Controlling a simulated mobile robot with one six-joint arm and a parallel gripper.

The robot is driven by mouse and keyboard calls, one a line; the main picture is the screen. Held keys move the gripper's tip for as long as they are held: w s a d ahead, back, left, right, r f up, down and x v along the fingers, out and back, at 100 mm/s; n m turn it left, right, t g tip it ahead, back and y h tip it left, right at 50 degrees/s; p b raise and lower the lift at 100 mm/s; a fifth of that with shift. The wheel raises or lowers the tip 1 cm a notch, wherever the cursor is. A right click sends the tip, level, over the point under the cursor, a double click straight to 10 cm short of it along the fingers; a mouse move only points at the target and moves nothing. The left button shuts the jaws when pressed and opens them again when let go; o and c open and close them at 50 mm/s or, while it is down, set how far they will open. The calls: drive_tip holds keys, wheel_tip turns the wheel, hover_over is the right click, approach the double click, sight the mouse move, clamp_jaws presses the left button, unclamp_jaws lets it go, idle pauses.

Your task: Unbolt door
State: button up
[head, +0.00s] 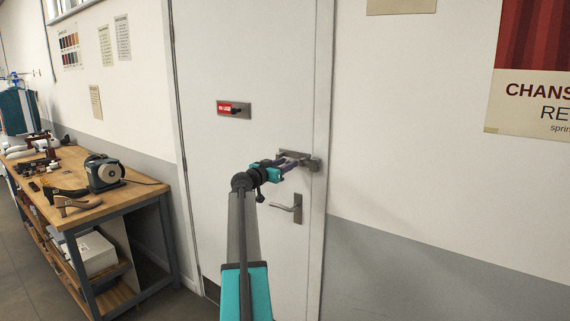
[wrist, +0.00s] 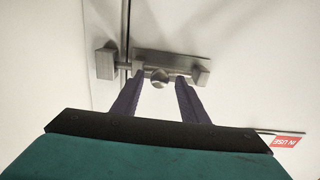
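The white door (head: 240,60) is closed in its frame. A grey metal bolt (head: 290,153) is mounted near its right edge, above the lever handle (head: 297,207). In the wrist view the bolt's plate (wrist: 150,57) carries a round knob (wrist: 159,74), and its rod appears to cross the door gap to the keeper block (wrist: 106,64). My gripper (head: 294,163) is at the bolt. In the wrist view my gripper (wrist: 160,82) is open, with one purple finger on each side of the knob and space between. I cannot tell whether either finger touches it.
A red "IN USE" indicator (head: 233,108) is on the door, also seen in the wrist view (wrist: 287,141). A poster (head: 530,105) hangs on the right wall.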

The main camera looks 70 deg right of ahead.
clamp_jaws()
